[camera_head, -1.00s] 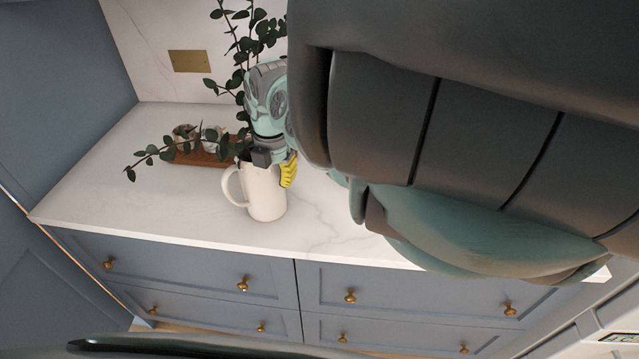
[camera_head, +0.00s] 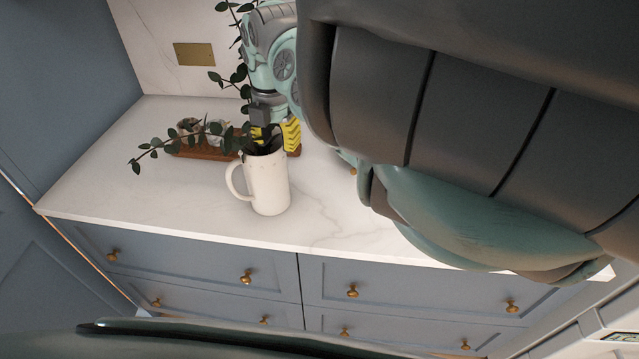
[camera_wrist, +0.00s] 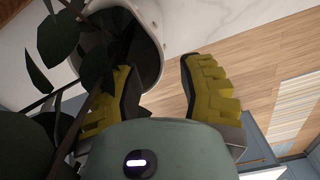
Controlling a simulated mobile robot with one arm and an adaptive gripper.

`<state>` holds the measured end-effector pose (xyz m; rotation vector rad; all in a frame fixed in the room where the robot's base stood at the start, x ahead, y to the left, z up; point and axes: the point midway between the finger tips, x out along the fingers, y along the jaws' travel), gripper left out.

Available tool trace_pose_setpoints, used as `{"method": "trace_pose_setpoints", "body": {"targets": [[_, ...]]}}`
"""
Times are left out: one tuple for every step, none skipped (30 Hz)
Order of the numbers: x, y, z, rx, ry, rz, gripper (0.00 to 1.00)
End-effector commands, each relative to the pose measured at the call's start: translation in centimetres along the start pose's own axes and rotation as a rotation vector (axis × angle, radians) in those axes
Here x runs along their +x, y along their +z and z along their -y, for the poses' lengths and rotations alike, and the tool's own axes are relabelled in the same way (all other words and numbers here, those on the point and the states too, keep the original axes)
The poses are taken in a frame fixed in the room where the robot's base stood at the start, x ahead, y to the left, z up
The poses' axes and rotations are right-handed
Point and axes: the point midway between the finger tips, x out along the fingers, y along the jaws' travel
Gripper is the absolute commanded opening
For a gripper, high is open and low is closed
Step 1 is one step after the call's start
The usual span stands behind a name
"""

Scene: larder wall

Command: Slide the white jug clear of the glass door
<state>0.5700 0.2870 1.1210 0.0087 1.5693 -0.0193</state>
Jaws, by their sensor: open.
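The white jug (camera_head: 268,187) stands upright near the front of the marble counter, its handle to the left and leafy stems in its mouth. The wrist view shows its rim (camera_wrist: 156,45) and dark opening at top centre, partly covered by leaves. My gripper (camera_head: 276,137) is open, its yellow fingers just behind and above the jug's rim. In the wrist view my gripper (camera_wrist: 155,72) has one finger by the rim and leaves, the other out to the right. I cannot tell whether a finger touches the jug. I cannot make out a glass door.
A brown wooden tray (camera_head: 190,152) with small pots stands behind the jug to the left. Leafy stems (camera_head: 160,145) spread left over it. A blue panel (camera_head: 75,60) closes off the counter's left end. The front counter left of the jug is bare. Drawers with brass knobs lie below.

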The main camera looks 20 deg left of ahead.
Motion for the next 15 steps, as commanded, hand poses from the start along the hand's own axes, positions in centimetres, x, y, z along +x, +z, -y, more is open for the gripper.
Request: {"method": "trace_pose_setpoints", "body": {"targets": [[-0.6, 0.2, 0.2, 0.01, 0.004, -0.001, 0.39], [-0.9, 0.1, 0.2, 0.011, 0.004, -0.002, 0.39], [-1.2, 0.1, 0.2, 0.011, 0.005, -0.004, 0.39], [-1.8, 0.2, 0.2, 0.008, 0.004, -0.001, 0.39], [-2.2, 0.2, 0.2, 0.007, 0.002, 0.0, 0.39], [-2.7, 0.1, 0.2, 0.006, 0.0, 0.0, 0.39], [-3.0, 0.1, 0.2, 0.006, -0.001, -0.001, 0.39], [-3.3, 0.1, 0.2, 0.006, 0.0, 0.0, 0.39], [-3.6, 0.1, 0.2, 0.006, 0.001, 0.0, 0.39], [-3.8, 0.1, 0.1, 0.006, 0.001, 0.0, 0.39], [-3.9, 0.1, 0.1, 0.005, 0.001, 0.0, 0.39], [-4.0, 0.1, 0.1, 0.005, 0.001, -0.001, 0.39], [-4.0, 0.1, 0.1, 0.004, 0.001, -0.001, 0.39], [-4.1, 0.0, 0.1, 0.004, 0.001, -0.002, 0.39], [-4.1, 0.0, 0.1, 0.003, 0.0, -0.002, 0.39]]}}
